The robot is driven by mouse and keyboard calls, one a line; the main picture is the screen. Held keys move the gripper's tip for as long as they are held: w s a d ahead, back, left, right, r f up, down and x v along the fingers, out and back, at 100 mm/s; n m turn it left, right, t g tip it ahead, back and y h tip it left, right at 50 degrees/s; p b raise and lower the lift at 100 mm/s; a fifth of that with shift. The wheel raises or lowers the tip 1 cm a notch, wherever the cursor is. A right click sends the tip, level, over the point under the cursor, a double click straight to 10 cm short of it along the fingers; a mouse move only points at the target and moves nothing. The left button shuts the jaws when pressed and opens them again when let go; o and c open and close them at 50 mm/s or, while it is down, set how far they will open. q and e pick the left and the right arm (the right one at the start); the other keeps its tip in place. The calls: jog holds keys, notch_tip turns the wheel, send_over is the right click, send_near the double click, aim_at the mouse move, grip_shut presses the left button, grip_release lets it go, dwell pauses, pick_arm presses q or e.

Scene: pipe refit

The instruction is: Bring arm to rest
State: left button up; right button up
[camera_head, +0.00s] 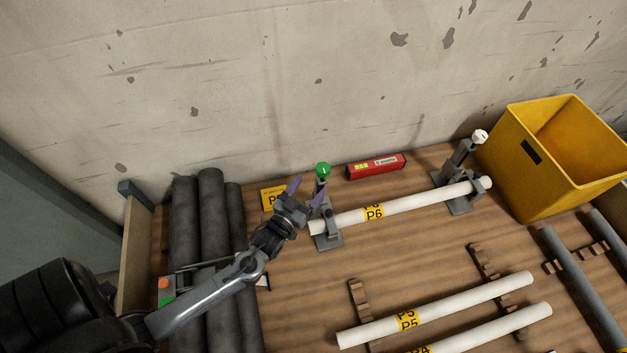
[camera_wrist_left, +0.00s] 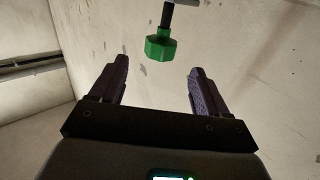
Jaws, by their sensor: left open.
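My left gripper (camera_head: 304,193) reaches in from the left in the head view, just left of a clamp stand with a green knob (camera_head: 323,170). Its purple-grey fingers are apart with nothing between them. In the left wrist view the open fingers (camera_wrist_left: 160,85) frame bare wall, and the green knob (camera_wrist_left: 161,47) shows beyond them, apart from them. A white pipe marked P6 (camera_head: 400,206) lies across the green-knobbed stand (camera_head: 327,238) and a second stand with a white knob (camera_head: 480,137). My right gripper is not in view.
Dark pipes (camera_head: 213,260) lie at the left under my arm. White pipes P5 (camera_head: 440,310) and P4 (camera_head: 480,334) rest on notched wooden racks in front. A yellow bin (camera_head: 515,170) stands at the right. A red box (camera_head: 376,167) lies near the concrete wall (camera_head: 250,80).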

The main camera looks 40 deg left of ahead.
pick_arm(q)
jog(key=shift+s, duration=0.2)
dwell(0.3)
jog(key=s+d+r+m+g+h, duration=0.1)
jog(key=s+d+r+g+h, duration=0.15)
jog(key=s+d+g, duration=0.55)
jog(key=s+d+m+g+h+p, duration=0.1)
jog(key=s+d+m+g, duration=0.15)
jog(key=s, duration=0.35)
jog(key=s+d+m+g, duration=0.1)
jog(key=s+g, duration=0.3)
jog(key=s, duration=0.3)
notch_tip(320, 180, up, 32)
jog(key=p, duration=3.1)
jog(key=shift+w+d+f+p, duration=0.2)
jog(key=shift+w+p, duration=0.15)
jog(key=shift+p, duration=0.05)
jog(key=shift+t, duration=0.25)
